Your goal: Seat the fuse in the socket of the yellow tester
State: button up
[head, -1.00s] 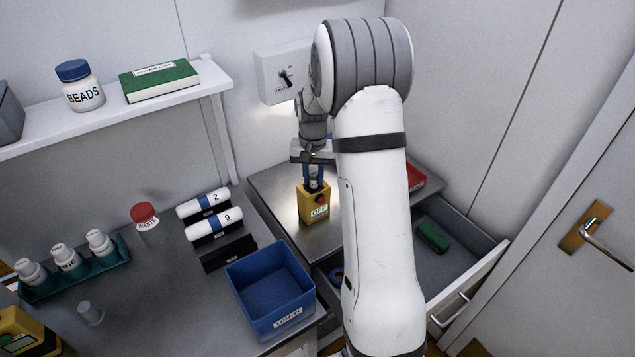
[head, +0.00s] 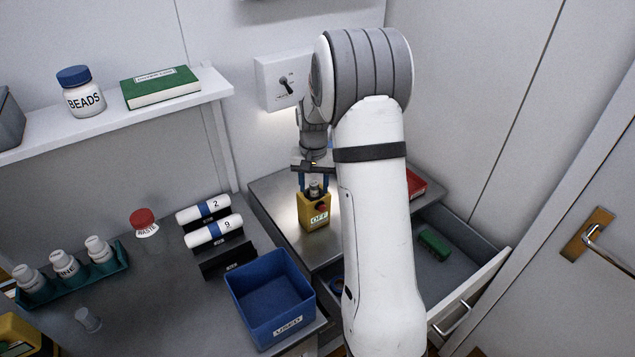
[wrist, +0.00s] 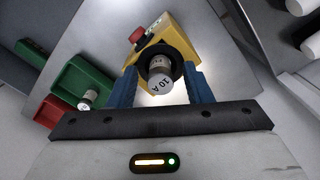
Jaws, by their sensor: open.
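The yellow tester (head: 314,214) stands on the metal counter, its OFF label and red button facing front; it also shows in the wrist view (wrist: 180,30). The fuse (wrist: 159,78), a small cylinder with a pale end marked 10 A, stands in the tester's dark round socket (wrist: 162,55). In the head view the fuse (head: 314,188) is small, and its depth in the socket is hard to judge. My gripper (head: 314,184) is above the tester. Its blue fingers are open, one on each side of the fuse, with gaps visible in the wrist view.
A green tray (wrist: 70,70) with another small cylinder and a red tray (wrist: 42,118) lie near the tester. A blue USED bin (head: 270,297) stands to the left front. An open drawer (head: 462,268) is at right. My arm hides part of the counter.

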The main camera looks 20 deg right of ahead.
aim_at(314, 184)
notch_tip(314, 184, up, 11)
jog(key=b, duration=0.2)
jog(key=s+a+r+n+t, duration=0.1)
jog(key=s+a+r, duration=0.25)
jog(key=s, duration=0.25)
jog(key=s+a+r+n+t, duration=0.1)
jog(key=s+a+r+n, duration=0.1)
jog(key=s+a, duration=0.35)
jog(key=s+f+n, duration=0.1)
jog(key=s, duration=0.7)
jog(key=s+a+f+n+t, duration=0.1)
jog(key=s, duration=0.7)
jog(key=shift+s+a+f+n, duration=0.25)
jog(key=shift+s+f+n, duration=0.05)
jog(key=shift+c, duration=0.2)
